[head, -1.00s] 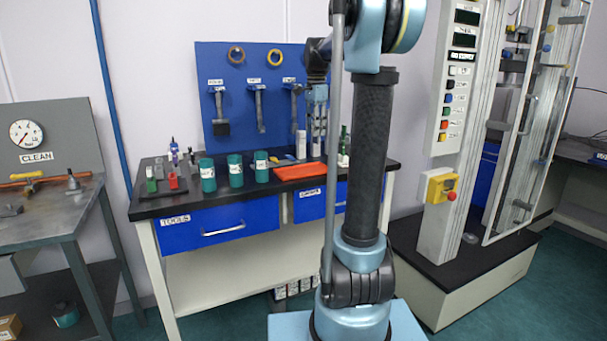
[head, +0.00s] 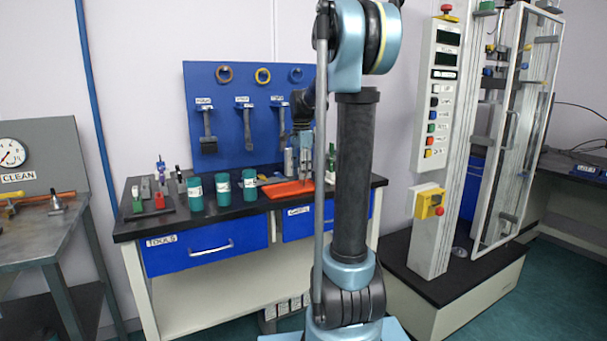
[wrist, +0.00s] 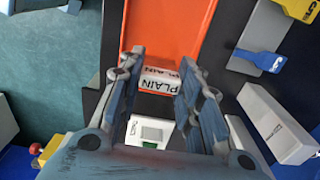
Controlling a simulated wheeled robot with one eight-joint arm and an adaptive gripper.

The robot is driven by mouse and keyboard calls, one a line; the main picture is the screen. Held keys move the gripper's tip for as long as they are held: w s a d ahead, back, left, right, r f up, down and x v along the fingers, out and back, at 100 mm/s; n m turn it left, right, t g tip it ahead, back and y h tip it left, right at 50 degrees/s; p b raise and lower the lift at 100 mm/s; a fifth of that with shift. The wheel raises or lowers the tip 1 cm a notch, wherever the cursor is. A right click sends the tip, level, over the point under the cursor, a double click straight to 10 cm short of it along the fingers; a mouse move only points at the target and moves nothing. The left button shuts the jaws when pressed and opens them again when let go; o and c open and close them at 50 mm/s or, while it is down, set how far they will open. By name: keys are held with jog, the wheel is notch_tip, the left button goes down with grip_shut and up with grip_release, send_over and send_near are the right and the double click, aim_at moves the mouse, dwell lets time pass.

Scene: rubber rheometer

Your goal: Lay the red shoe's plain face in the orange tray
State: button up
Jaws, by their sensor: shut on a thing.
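The orange tray (head: 283,190) lies on the black top of the tool bench in the head view; in the wrist view the tray (wrist: 172,30) fills the top middle. My gripper (wrist: 160,72) is shut on a small shoe (wrist: 157,80) with a pale face marked PLAIN. The shoe sits between the fingertips and overlaps the tray's near end in the wrist view. Little of its red colour shows, and I cannot tell whether it touches the tray. In the head view my gripper (head: 306,168) hangs at the tray's right part, with the shoe too small to make out.
Several green cups (head: 222,188) stand left of the tray. A blue tool board (head: 225,120) rises behind. In the wrist view, a white box (wrist: 278,122) and a blue scraper (wrist: 258,60) lie right of the tray, and a white piece with green (wrist: 150,131) lies below.

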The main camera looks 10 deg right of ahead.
jog(key=shift+f, duration=0.25)
jog(key=o, duration=1)
jog(key=shift+f, duration=0.1)
jog(key=shift+o, duration=0.2)
notch_tip(320, 180, up, 12)
